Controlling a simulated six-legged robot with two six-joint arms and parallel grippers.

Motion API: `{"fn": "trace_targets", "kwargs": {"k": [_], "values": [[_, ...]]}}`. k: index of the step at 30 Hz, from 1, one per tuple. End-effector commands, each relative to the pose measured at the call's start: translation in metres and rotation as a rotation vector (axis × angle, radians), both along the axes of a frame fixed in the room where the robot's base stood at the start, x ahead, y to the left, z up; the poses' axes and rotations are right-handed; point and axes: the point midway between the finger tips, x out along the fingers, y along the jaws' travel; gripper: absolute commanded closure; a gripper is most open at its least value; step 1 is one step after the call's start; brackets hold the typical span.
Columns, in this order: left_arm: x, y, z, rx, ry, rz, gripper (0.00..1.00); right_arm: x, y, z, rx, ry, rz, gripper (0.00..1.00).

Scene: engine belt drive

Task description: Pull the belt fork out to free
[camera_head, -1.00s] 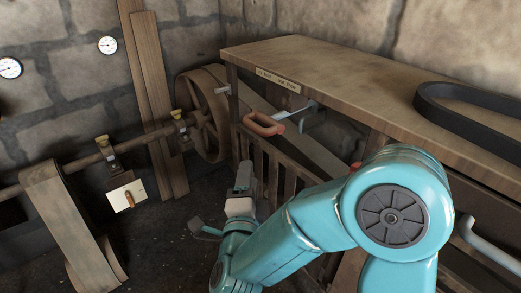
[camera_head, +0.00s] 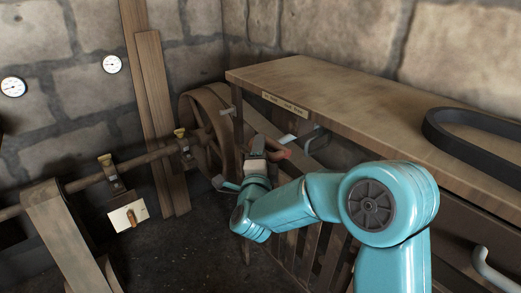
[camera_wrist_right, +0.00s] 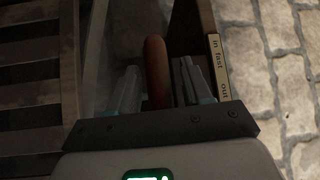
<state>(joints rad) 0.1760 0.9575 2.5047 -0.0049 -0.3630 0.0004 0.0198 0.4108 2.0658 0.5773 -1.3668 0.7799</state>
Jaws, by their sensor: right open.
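The belt fork's reddish-brown handle (camera_head: 285,154) is at the front of the wooden bench, below its label strip, with a pale metal rod (camera_head: 312,136) behind it. My right gripper (camera_head: 257,152) is at the handle and hides part of it. In the right wrist view the handle (camera_wrist_right: 156,68) stands between the two spread fingers of my right gripper (camera_wrist_right: 160,85), with gaps on both sides. The label strip (camera_wrist_right: 219,68) there reads "in", "fast", "out". My left gripper is not in view.
The wooden bench (camera_head: 340,92) fills the right, with a black belt (camera_head: 440,125) on top. A large pulley wheel (camera_head: 205,125) and a shaft (camera_head: 150,157) stand at left. A slatted guard (camera_head: 310,245) is under the bench. Dark floor (camera_head: 190,250) is open at centre left.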

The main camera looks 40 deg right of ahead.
Motion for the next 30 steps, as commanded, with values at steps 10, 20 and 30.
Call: {"fn": "trace_targets", "kwargs": {"k": [10, 20, 30], "values": [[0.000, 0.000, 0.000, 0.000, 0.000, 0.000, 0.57, 0.003, 0.000, 0.000, -0.001, -0.001, 0.000, 0.83], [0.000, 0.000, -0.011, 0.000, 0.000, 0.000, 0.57, 0.003, 0.019, -0.003, 0.001, -0.004, 0.006, 1.00], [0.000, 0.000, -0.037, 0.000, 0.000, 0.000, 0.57, -0.003, 0.093, -0.002, -0.001, -0.002, 0.005, 1.00]]}}
